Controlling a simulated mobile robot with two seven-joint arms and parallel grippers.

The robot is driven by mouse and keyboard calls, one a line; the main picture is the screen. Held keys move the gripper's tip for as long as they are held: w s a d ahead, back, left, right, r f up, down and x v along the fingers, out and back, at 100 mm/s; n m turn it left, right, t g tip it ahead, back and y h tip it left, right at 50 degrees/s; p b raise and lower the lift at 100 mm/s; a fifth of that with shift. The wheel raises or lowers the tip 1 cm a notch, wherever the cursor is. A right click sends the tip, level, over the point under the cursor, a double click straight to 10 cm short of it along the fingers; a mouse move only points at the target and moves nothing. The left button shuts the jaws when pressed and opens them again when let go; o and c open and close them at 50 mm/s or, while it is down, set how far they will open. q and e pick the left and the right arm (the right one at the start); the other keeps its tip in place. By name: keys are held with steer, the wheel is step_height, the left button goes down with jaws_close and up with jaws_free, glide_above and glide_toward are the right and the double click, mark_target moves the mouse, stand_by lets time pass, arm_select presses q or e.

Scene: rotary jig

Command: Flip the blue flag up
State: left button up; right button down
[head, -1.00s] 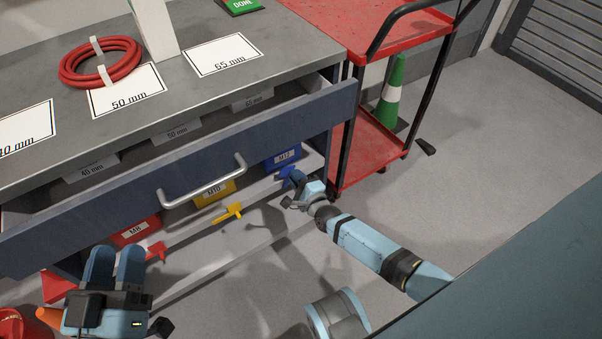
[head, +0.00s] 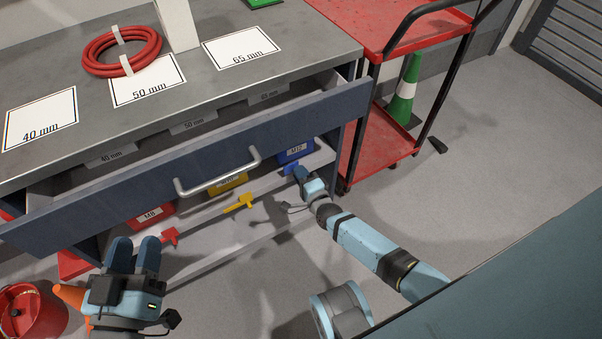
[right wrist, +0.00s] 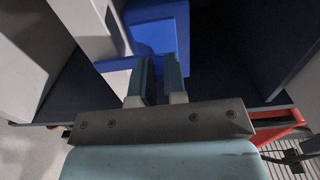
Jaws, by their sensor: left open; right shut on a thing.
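The blue flag (head: 290,168) is on the light rail in front of the blue M12 bin (head: 294,151), under the open drawer. My right gripper (head: 299,174) is at the flag and shut on it, covering most of it. In the right wrist view, my right fingers (right wrist: 159,84) point toward a blue surface, and the flag's exact tilt cannot be told. The yellow flag (head: 240,202) and red flag (head: 170,236) stick out from the same rail to the left. My left gripper (head: 136,256) is open and empty, low at the left, in front of the cabinet.
The open drawer (head: 215,175) with its handle juts out above the bins and rail. A red cart (head: 384,150) stands right of the cabinet, with a green cone (head: 403,98) beside it. A red bucket (head: 30,312) is at the lower left.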

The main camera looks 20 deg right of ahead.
arm_select(q)
steer(key=shift+s+f, duration=0.1)
arm_select(e)
steer(key=c, duration=1.2)
jaws_free()
steer(key=shift+o, duration=0.2)
arm_select(q)
steer(key=shift+g+y, duration=0.7)
steer(key=shift+g, duration=0.2)
steer(key=f+p, duration=0.1)
steer(key=f, duration=0.1)
steer(key=a+f+p, duration=0.1)
steer(key=f, duration=0.1)
steer(key=shift+s+a, duration=0.15)
steer(key=shift+a, duration=0.05)
arm_select(e)
steer(key=s, duration=0.7)
steer(key=shift+s+d, duration=0.25)
arm_select(q)
steer(key=shift+r, duration=0.35)
